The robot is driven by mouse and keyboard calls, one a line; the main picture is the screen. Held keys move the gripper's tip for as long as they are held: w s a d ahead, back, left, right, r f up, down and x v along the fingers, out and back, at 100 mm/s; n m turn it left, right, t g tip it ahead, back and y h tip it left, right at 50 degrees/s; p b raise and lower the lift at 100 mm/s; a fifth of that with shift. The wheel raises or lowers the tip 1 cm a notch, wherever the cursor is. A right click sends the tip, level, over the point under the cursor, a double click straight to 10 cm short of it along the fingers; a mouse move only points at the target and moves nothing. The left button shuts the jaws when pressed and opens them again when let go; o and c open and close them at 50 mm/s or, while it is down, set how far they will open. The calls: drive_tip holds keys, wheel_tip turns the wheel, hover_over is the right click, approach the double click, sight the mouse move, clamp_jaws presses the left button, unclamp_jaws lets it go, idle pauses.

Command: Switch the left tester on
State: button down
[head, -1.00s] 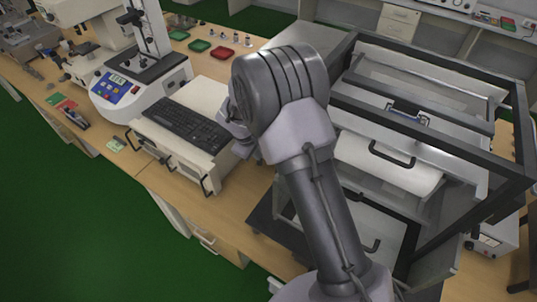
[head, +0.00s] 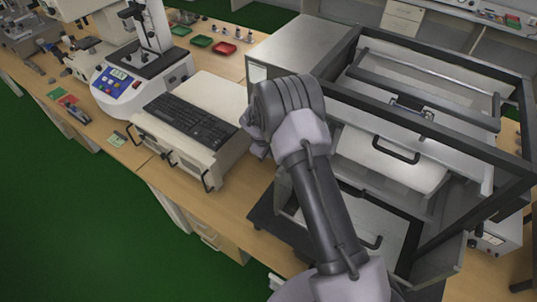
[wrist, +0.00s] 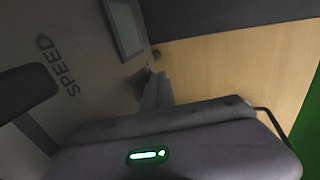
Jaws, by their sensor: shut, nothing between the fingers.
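The left tester, as far as I can tell, is the grey housing (head: 300,48) with a small display (head: 258,73) on its front, just behind my arm in the head view. In the wrist view its grey panel (wrist: 65,45) fills the left, with the word SPEED, a display (wrist: 124,28) and a small dark switch-like part (wrist: 140,83). My gripper (wrist: 158,90) is shut and empty, its fingertips close beside that dark part. I cannot tell whether they touch. In the head view my arm hides the gripper and the lower panel.
A beige unit with a keyboard (head: 190,122) stands to the left. An instrument with a blue panel (head: 118,78) is farther left. Red and green trays (head: 223,48) lie behind.

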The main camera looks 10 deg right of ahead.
drive_tip(key=shift+w+d+b, duration=0.2)
drive_tip(key=shift+b, duration=0.2)
